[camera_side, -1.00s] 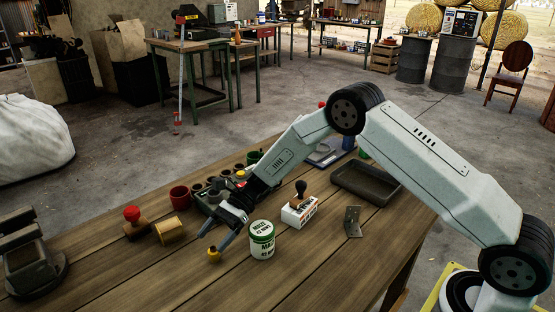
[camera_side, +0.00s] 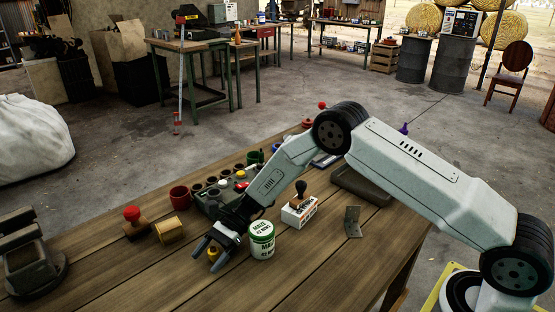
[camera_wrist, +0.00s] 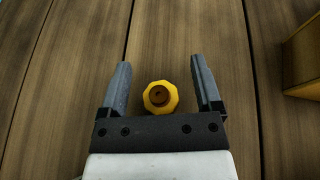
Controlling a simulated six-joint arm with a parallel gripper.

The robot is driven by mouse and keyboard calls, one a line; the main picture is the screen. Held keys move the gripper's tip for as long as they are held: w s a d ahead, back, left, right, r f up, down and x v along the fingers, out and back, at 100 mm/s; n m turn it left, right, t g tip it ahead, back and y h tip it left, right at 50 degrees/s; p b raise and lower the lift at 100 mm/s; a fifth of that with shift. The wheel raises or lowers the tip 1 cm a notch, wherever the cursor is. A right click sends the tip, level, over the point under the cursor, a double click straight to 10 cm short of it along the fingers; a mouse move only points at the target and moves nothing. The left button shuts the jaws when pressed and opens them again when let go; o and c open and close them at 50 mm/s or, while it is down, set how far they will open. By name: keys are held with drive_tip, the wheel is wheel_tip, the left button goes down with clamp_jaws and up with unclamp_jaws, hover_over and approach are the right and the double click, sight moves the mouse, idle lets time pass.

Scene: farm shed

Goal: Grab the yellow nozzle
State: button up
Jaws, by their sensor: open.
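The yellow nozzle (camera_wrist: 161,97) stands on the wooden table between the two fingers of my open gripper (camera_wrist: 164,85) in the wrist view. Its round top with a dark centre faces the camera. Gaps show between it and both fingers. In the side view the nozzle (camera_side: 213,251) is small and partly hidden by the fingers of my gripper (camera_side: 208,254), which is low over the table.
A white and green tin (camera_side: 262,240) stands close to the right of my gripper. A tray with several cups (camera_side: 207,200) lies behind. The front table boards are clear.

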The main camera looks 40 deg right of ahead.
idle(0.4)
clamp_jaws()
drive_tip(key=shift+r, duration=0.2)
drive_tip(key=shift+r, duration=0.85)
drive_tip(key=s+d+r, duration=0.2)
drive_tip(key=s+r, duration=0.3)
drive_tip(key=s, duration=0.1)
drive_tip(key=s+d+r, duration=0.2)
drive_tip(key=s+r, duration=0.4)
drive_tip(key=s, duration=0.1)
drive_tip(key=shift+s+d, duration=0.15)
drive_tip(key=shift+d, duration=0.1)
idle(0.6)
